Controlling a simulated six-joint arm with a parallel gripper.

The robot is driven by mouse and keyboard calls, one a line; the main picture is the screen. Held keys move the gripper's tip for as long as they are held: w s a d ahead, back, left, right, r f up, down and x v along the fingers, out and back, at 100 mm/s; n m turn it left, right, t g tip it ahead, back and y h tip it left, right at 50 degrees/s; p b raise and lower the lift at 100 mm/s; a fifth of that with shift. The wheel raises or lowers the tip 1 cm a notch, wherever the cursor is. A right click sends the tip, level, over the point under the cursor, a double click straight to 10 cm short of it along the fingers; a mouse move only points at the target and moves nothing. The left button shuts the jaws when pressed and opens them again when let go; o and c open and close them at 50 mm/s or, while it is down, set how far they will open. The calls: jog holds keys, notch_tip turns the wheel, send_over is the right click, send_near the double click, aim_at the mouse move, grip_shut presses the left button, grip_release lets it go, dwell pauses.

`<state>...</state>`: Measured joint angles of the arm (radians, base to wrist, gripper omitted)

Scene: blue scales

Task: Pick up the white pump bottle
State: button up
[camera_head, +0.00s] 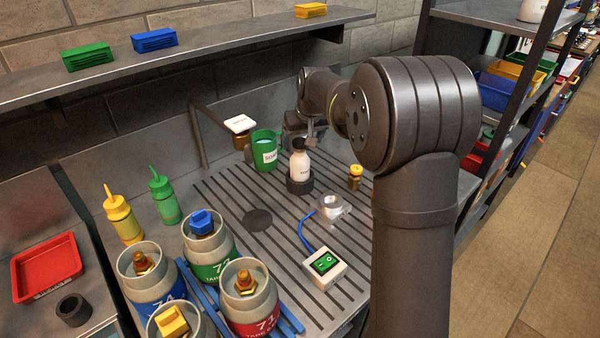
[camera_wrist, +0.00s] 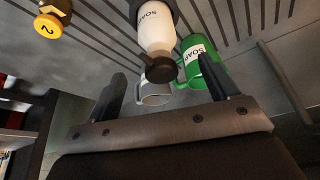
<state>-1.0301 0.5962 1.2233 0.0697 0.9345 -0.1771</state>
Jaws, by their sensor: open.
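The white pump bottle (camera_head: 300,167) stands upright in a dark round base (camera_head: 300,187) on the slatted bench. In the wrist view, the bottle (camera_wrist: 154,27) shows its SOAP label and dark pump head (camera_wrist: 162,69), which points towards my gripper. My gripper (camera_wrist: 163,85) is open, its two dark fingers spread, with the pump head ahead of and roughly between them. In the head view my gripper is near the bottle's top, partly hidden by my own arm. I cannot tell the exact gap; nothing is visibly gripped.
A green SOAP jug (camera_wrist: 203,70) stands close beside the bottle. A pale mug (camera_wrist: 155,93) lies beyond it. A small yellow weight (camera_head: 355,177) and a silver device (camera_head: 331,208) are nearby. Gas cylinders (camera_head: 208,250) crowd the front left. A shelf (camera_head: 220,50) overhangs the back.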

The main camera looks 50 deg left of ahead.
aim_at(300, 152)
jog(key=shift+x, duration=4)
jog(key=shift+w+a+r, duration=0.1)
jog(key=shift+w+r, duration=0.05)
jog(key=c, duration=1.6)
